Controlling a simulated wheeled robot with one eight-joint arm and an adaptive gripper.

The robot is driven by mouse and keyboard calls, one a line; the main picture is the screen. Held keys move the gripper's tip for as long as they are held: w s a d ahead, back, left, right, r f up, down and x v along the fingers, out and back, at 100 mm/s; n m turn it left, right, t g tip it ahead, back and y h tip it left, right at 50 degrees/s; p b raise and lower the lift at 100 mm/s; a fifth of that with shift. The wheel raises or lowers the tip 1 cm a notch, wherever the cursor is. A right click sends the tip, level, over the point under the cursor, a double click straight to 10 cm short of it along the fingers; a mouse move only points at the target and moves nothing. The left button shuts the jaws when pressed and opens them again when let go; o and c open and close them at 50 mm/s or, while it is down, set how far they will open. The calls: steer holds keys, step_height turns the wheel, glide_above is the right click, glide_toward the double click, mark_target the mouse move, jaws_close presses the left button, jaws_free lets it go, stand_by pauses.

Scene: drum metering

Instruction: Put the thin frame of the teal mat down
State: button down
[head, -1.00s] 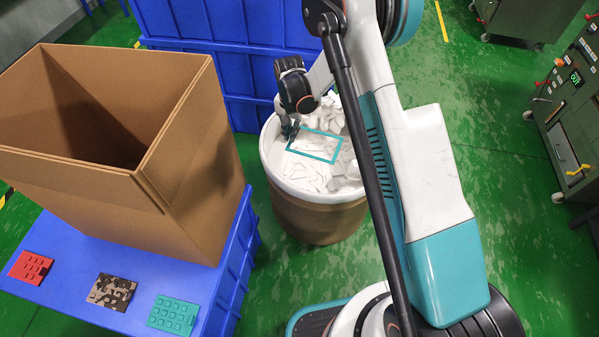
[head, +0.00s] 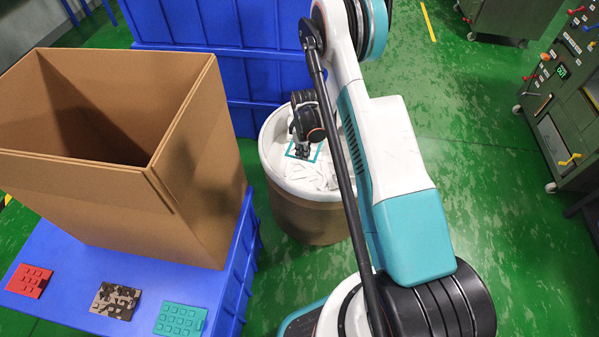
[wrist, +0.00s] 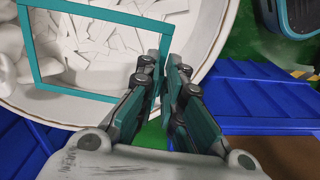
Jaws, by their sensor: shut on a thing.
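My gripper (head: 304,153) is shut on the thin teal frame (wrist: 27,45), a narrow open rectangle, gripping it at one edge. In the head view the frame (head: 289,151) shows over the mouth of the drum (head: 305,215), partly hidden behind my gripper. In the wrist view my gripper (wrist: 168,62) has the frame reaching out to the left over the drum's white rim and white scraps. Whether the frame touches the scraps I cannot tell. The teal mat (head: 180,318) with raised squares lies on the blue table at the lower left.
A tall open cardboard box (head: 190,175) stands on the blue table (head: 60,262). A camouflage mat (head: 115,300) and a red mat (head: 29,281) lie in front of it. Blue crates (head: 220,60) stand behind the drum.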

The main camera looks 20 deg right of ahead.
steer(key=shift+s+d+f+n, duration=0.15)
steer(key=shift+d+f+n, duration=0.05)
steer(key=shift+f+n, duration=0.65)
step_height(320, 180, down, 20)
steer(key=b, duration=0.7)
steer(key=shift+r, duration=0.15)
steer(key=c, duration=1.7)
jaws_free()
steer(key=shift+r, duration=0.1)
steer(key=shift+r, duration=0.15)
